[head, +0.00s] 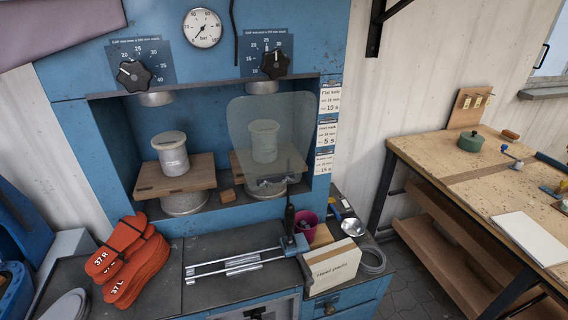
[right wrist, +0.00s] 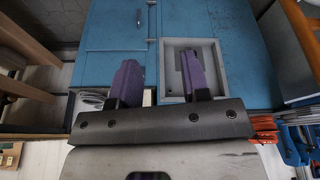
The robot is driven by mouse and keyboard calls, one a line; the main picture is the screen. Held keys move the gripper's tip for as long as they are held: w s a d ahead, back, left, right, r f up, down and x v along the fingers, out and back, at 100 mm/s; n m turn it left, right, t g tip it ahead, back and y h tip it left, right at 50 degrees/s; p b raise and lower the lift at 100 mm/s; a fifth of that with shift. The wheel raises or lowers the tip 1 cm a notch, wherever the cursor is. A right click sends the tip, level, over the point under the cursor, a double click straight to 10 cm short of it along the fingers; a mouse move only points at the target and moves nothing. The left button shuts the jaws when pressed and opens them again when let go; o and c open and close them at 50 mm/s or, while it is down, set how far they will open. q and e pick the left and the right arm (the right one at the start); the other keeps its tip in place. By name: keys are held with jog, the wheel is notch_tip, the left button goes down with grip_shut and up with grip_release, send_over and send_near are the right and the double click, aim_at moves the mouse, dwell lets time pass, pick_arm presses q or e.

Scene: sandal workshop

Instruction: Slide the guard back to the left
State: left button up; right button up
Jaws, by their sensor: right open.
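The guard (head: 270,125) is a clear, slightly smoky panel with rounded corners in the head view. It hangs in front of the right bay of the blue press, and the left bay is uncovered. Behind it, a pale cylinder on a wooden board shows through. My right gripper (right wrist: 157,78) shows only in the right wrist view, with two purple-padded fingers spread apart and nothing between them. The guard cannot be made out in that view. My left gripper is in neither view.
The press (head: 100,150) has two dials and a gauge. On the bench below lie orange soles (head: 130,262), a metal rail fixture (head: 238,262), a magenta cup (head: 306,224) and a cardboard box (head: 331,266). A wooden worktable (head: 480,175) stands at right.

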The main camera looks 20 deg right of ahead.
jog(key=shift+o, duration=1.5)
jog(key=shift+a+r, duration=0.1)
jog(key=w+r+t+p, duration=0.2)
jog(key=w+r+p, duration=0.2)
jog(key=w+r, duration=0.3)
jog(key=m+t+h+p, duration=0.1)
jog(key=m+t+p, duration=0.2)
jog(key=t, duration=0.9)
send_near(310, 283)
jog(key=w, duration=0.7)
jog(key=w+b, duration=0.1)
jog(key=w, duration=0.3)
jog(key=shift+d+f, duration=0.3)
jog(key=shift+d, duration=0.05)
